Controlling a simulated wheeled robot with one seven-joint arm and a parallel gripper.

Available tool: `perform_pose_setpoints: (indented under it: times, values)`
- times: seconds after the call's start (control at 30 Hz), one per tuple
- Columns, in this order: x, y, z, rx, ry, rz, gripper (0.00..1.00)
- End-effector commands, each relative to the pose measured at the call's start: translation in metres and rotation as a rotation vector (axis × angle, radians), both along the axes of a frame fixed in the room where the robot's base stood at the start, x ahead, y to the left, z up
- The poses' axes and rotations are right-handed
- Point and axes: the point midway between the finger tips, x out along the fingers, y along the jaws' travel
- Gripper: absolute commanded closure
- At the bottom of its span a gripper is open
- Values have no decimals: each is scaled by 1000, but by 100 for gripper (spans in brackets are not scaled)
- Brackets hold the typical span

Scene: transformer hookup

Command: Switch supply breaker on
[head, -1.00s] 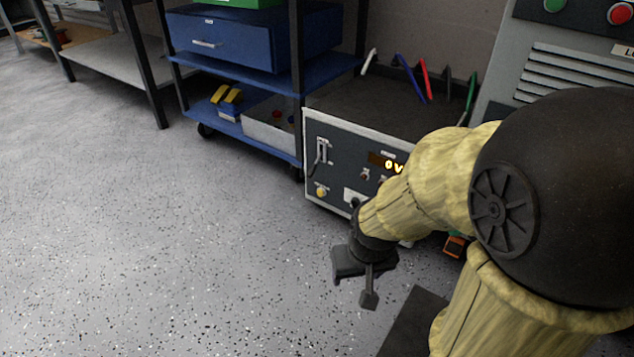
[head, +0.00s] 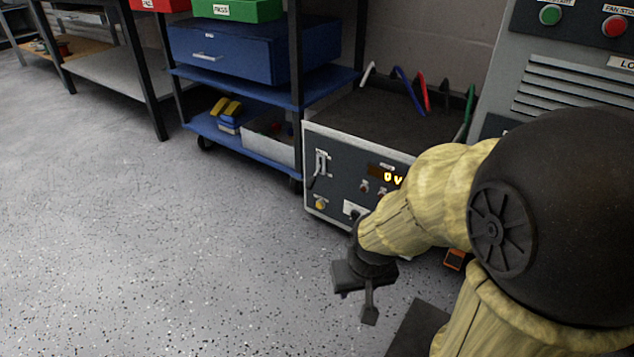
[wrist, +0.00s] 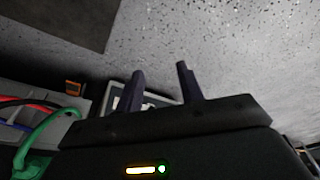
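The supply unit (head: 345,190) is a low box with a dark front panel on the floor. Its breaker (head: 321,163) is a lever in a pale frame at the panel's upper left; the handle appears to point down. The orange display (head: 391,179) reads 0 V. My gripper (head: 358,295) hangs over open floor in front of the box, apart from the breaker. In the wrist view, the two fingers (wrist: 162,85) stand apart with nothing between them. The right part of the panel is hidden behind my arm.
A yellow knob (head: 320,203) sits below the breaker. Coloured cables (head: 425,92) rise behind the box; a green one (wrist: 45,140) shows in the wrist view. A blue shelf cart (head: 250,150) stands left of the box. A grey cabinet (head: 570,75) stands right. The floor at left is clear.

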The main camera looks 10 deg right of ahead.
Motion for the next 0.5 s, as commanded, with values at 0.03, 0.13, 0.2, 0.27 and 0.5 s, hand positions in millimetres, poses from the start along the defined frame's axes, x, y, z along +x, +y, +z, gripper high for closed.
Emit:
perform_pose_setpoints:
  times: [0.03,0.13,0.2,0.27,0.5]
  values:
    - [0,0,8,0,0,0,72]
    - [0,0,26,0,0,0,92]
    - [0,0,42,0,0,0,100]
    - [0,0,58,0,0,0,100]
    - [0,0,121,0,0,0,100]
